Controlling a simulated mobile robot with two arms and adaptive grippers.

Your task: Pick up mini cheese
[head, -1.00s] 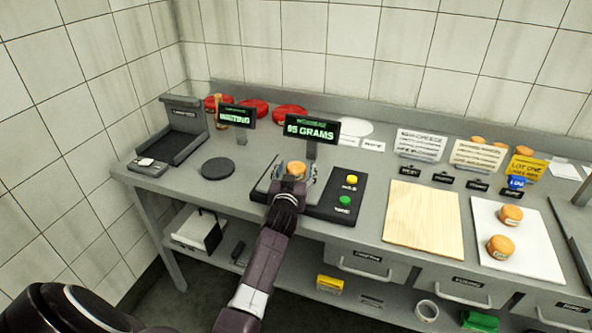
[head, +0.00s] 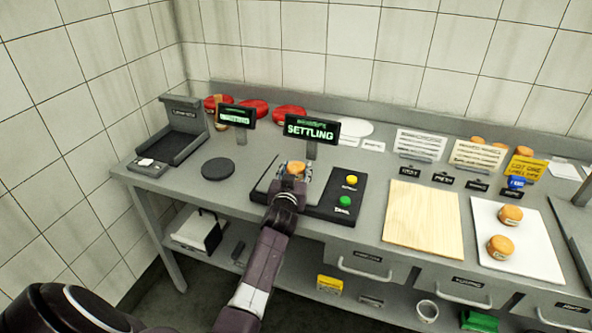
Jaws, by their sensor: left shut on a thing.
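A mini cheese (head: 296,168), small, round and orange with a pale side, is at the scale (head: 323,206) in the middle of the bench. My left gripper (head: 294,174) is shut on this cheese, at the scale's plate; I cannot tell whether the cheese touches the plate. The scale's display (head: 312,129) reads "SETTLING" in green. Two more mini cheeses, one farther back (head: 510,215) and one nearer (head: 499,248), sit on a white board (head: 530,262) at the right. My right gripper is not in view.
A wooden board (head: 423,220) lies right of the scale, bare. A black disc (head: 218,169) and a dark tray (head: 180,140) are to the left. Red wheels (head: 253,108), label cards (head: 421,144) and a yellow sign (head: 526,167) stand behind. Yellow (head: 351,180) and green (head: 345,201) buttons are on the scale.

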